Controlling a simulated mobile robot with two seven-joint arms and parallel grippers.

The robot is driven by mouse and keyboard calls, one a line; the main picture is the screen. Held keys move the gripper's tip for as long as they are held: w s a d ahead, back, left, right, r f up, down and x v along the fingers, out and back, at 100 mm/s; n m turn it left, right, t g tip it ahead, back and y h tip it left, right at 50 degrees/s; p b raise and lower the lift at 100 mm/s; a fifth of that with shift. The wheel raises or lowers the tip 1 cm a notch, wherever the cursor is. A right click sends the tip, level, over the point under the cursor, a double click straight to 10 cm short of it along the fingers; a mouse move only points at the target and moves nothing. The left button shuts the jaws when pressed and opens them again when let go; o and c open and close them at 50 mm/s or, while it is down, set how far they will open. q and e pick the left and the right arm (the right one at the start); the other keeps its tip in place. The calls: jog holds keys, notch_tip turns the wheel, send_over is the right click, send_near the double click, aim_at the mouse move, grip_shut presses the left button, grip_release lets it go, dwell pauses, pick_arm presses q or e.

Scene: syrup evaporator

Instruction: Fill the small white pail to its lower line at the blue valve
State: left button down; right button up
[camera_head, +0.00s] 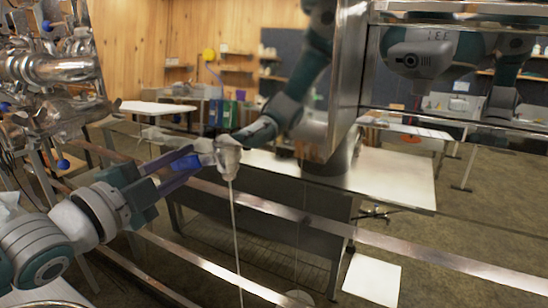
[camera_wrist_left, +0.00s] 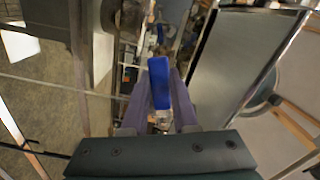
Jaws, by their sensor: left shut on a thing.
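My left gripper (camera_head: 180,168) is shut on the blue valve handle (camera_head: 187,163). The left wrist view shows the blue handle (camera_wrist_left: 159,84) standing between the purple fingers (camera_wrist_left: 163,105). A pale valve body (camera_head: 228,158) sits just past the fingertips. A thin pale stream (camera_head: 236,235) falls from it to the bottom edge of the head view, so liquid is flowing. The small white pail is not clearly seen. A faint pale round shape at the bottom edge looks like a reflection. Neither the lower line nor the liquid level shows. My right gripper is not in view.
Shiny steel (camera_head: 346,70) beyond the valve mirrors the room and my arm. Long steel rails (camera_head: 300,212) cross below. Steel pipework with blue knobs (camera_head: 55,70) crowds the upper left. The stream falls beside my left gripper.

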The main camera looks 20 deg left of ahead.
pick_arm(q)
jog(key=shift+a+r+m+p, duration=0.1)
jog(key=shift+r+m+p, duration=0.35)
jog(key=shift+m, duration=0.55)
jog(key=shift+a+r+m+p, duration=0.1)
jog(key=shift+r+m+p, duration=0.1)
jog(key=shift+r+m, duration=0.65)
jog(key=shift+f+m, duration=0.15)
jog(key=shift+m, duration=0.1)
jog(key=c, duration=0.7)
grip_release()
jog(key=s, duration=1)
jog(key=shift+a, duration=0.35)
jog(key=shift+w, duration=0.1)
